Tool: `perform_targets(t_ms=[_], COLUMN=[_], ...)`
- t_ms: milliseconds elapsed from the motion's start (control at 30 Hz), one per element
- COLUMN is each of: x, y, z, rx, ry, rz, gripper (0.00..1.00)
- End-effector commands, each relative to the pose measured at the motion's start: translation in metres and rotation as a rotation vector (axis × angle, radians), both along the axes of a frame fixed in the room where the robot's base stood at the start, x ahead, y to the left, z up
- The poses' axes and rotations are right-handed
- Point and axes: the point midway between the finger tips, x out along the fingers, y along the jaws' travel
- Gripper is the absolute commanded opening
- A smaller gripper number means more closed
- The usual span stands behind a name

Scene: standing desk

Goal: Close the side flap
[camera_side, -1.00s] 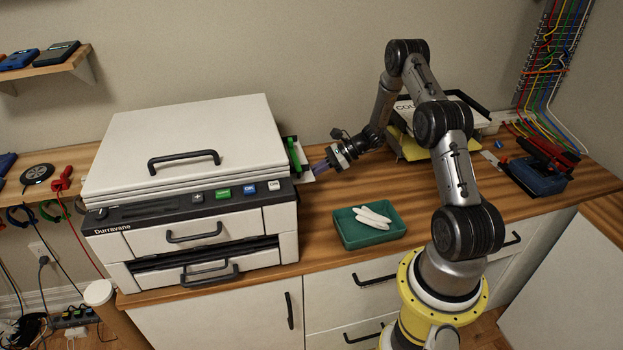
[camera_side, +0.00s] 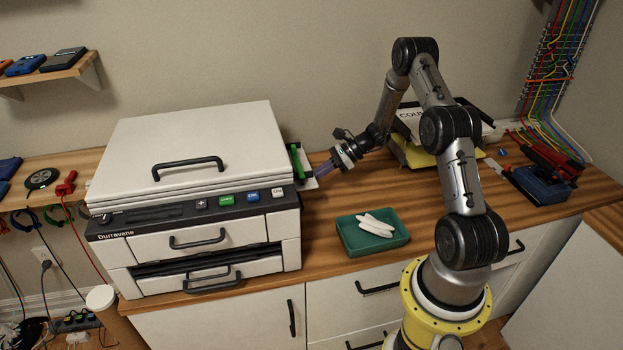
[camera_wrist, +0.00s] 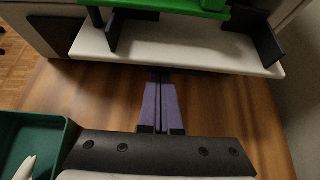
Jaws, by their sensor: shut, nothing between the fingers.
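The side flap (camera_wrist: 200,52) is a white panel with dark brackets. In the wrist view it lies folded down, open, across the top of the picture. In the side view the flap (camera_side: 309,183) sticks out low from the right side of the white printer (camera_side: 180,150). A green part (camera_wrist: 150,6) shows above it; it also shows in the side view (camera_side: 296,160). My gripper (camera_wrist: 160,82) has purple fingers, shut and empty. The tips are just at the flap's outer edge; I cannot tell whether they touch it. My gripper (camera_side: 318,175) also shows right of the flap.
A green tray (camera_side: 372,243) with white sticks stands on the wooden desk (camera_side: 330,205), in front of my gripper. Red and blue tools (camera_side: 540,175) lie at right. The desk between printer and tray is clear.

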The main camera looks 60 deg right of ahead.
Motion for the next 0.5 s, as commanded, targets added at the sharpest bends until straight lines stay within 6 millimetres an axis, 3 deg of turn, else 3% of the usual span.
perform_targets(t_ms=[500], x=[-0.001], y=[-0.002], z=[0.028], rx=[-0.191], ry=[0.174], rz=[0.005], gripper=[0.00])
